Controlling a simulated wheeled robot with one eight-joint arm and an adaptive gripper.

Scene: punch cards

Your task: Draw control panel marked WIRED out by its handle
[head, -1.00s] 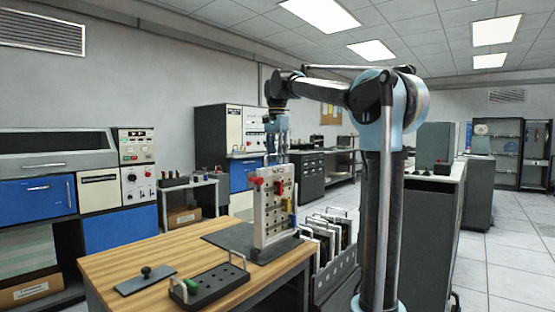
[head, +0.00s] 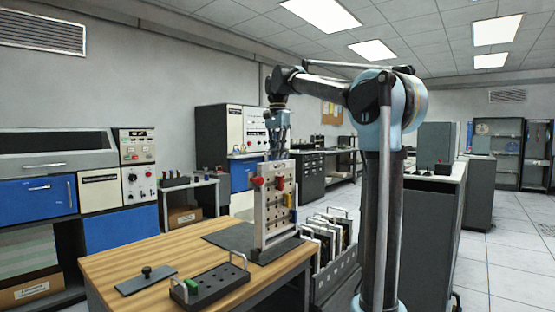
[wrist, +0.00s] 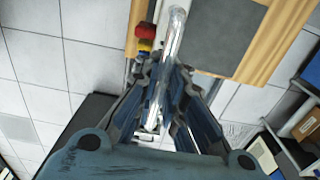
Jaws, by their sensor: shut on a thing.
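A pale upright control panel (head: 272,212) with red and yellow knobs stands on the wooden table, its lower end at a dark base. Its marking is too small to read now. My gripper (head: 278,153) is at the panel's top edge, fingers pointing down. In the wrist view, my gripper (wrist: 165,90) is shut on the panel's bright metal handle (wrist: 176,35), which runs between the fingers. A red knob (wrist: 146,31) on the panel shows just beyond them. Most of the panel is hidden behind the fingers in that view.
A black tray (head: 212,287) with a handle and green piece, and a small dark plate (head: 146,281) with a knob, lie on the wooden table (head: 120,262). A rack (head: 335,280) of several handled panels stands beside the table's right side. Blue cabinets line the left wall.

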